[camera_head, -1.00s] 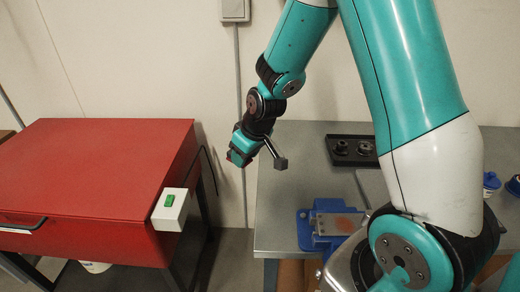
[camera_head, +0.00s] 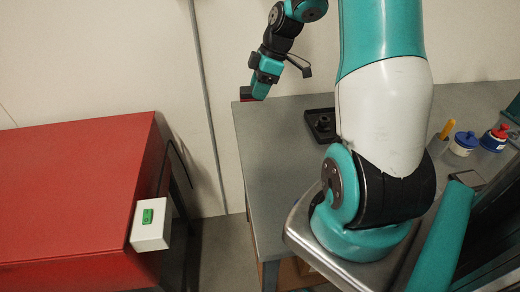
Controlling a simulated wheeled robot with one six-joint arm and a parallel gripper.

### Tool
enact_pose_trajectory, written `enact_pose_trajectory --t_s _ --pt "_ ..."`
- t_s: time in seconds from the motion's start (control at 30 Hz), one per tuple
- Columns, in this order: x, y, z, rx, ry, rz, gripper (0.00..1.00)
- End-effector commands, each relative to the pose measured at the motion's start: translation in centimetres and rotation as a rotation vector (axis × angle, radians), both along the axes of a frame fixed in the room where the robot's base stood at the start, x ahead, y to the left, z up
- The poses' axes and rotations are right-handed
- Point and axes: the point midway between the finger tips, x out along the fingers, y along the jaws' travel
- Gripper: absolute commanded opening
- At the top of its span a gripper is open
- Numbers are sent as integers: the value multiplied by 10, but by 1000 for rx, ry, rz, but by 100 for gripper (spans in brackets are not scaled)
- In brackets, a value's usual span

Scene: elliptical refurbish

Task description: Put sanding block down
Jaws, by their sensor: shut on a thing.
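My gripper (camera_head: 258,92) is at the top of the view, over the far left corner of the grey workbench (camera_head: 262,185). Its teal fingers point down and are shut on the sanding block (camera_head: 245,94), a small dark and red piece that shows at the left of the fingers. Most of the block is hidden by the fingers. I cannot tell whether it touches the bench top or hangs just above it.
A black tray (camera_head: 320,128) with a round part lies on the bench, partly behind my arm. Blue-and-white (camera_head: 463,144) and red-lidded (camera_head: 495,138) containers stand at right. A red cabinet (camera_head: 75,195) with a green-button box (camera_head: 148,228) is at left. The bench's left part is clear.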

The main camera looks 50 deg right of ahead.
Motion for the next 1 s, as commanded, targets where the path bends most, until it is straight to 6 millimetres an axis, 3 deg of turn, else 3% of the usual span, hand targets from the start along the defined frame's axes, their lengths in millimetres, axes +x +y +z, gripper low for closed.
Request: enact_pose_trajectory --t_s 0.13,0.23,0.7,1.0 --pt "-13 -19 4 1 2 64 5" --pt "-15 -21 -8 4 5 77 5" --pt "-15 -20 -131 3 6 77 5" --pt "-15 -20 -165 0 4 76 5"
